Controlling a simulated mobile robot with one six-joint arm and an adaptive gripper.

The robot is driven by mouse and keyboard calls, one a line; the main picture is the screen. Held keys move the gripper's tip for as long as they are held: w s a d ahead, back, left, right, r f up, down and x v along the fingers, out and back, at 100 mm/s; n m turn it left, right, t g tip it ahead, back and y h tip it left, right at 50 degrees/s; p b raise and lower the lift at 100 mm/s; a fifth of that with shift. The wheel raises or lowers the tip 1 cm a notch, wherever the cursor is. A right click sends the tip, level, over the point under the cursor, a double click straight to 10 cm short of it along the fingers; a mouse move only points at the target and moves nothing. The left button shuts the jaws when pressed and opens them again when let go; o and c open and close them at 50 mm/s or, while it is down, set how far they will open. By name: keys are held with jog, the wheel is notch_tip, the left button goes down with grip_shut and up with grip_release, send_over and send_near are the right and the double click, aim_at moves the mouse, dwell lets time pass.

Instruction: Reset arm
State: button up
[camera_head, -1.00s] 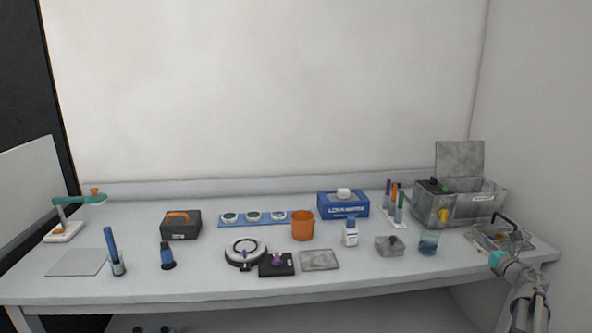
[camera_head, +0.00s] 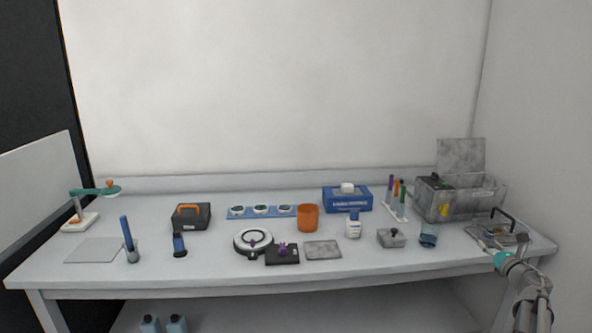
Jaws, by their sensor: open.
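My arm (camera_head: 524,282) shows at the lower right, beyond the bench's front right corner. My gripper (camera_head: 486,247) is small at the end of the arm, beside the basket's left front side. Its fingers look apart, with nothing seen between them. I cannot tell whether it touches the basket.
The bench (camera_head: 200,265) holds an ultrasonic-style tank (camera_head: 470,205), a beaker (camera_head: 429,236), a metal box (camera_head: 391,238), a white bottle (camera_head: 353,226), an orange cup (camera_head: 308,218) and a round white-rimmed device (camera_head: 253,242).

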jog(key=w+a+m+g+h, duration=0.2)
jog(key=a+m+h, duration=0.5)
jog(key=m, duration=0.9)
jog(key=s+a+f+m+g+y, duration=0.1)
jog(key=s+a+f+m+g, duration=0.4)
jog(key=a, duration=0.4)
jog(key=s+a+f+m+g+y, duration=0.1)
jog(key=s+a+f+m+g, duration=0.2)
jog(key=s+a+f+m, duration=0.35)
jog(key=s+a+f+m+g+y, duration=0.25)
jog(key=a+f+m+g, duration=0.3)
jog(key=a, duration=0.65)
jog(key=s+a+f+m+g+y, duration=0.1)
jog(key=s+a+m+g+y, duration=0.15)
jog(key=s+a, duration=0.7)
notch_tip(320, 180, up, 15)
jog(key=w+p, duration=0.1)
jog(key=p, duration=1.4)
jog(key=shift+f+h+p, duration=0.15)
jog(key=shift+h+p, duration=0.15)
jog(key=shift+p, duration=0.05)
jog(key=shift+c, duration=0.3)
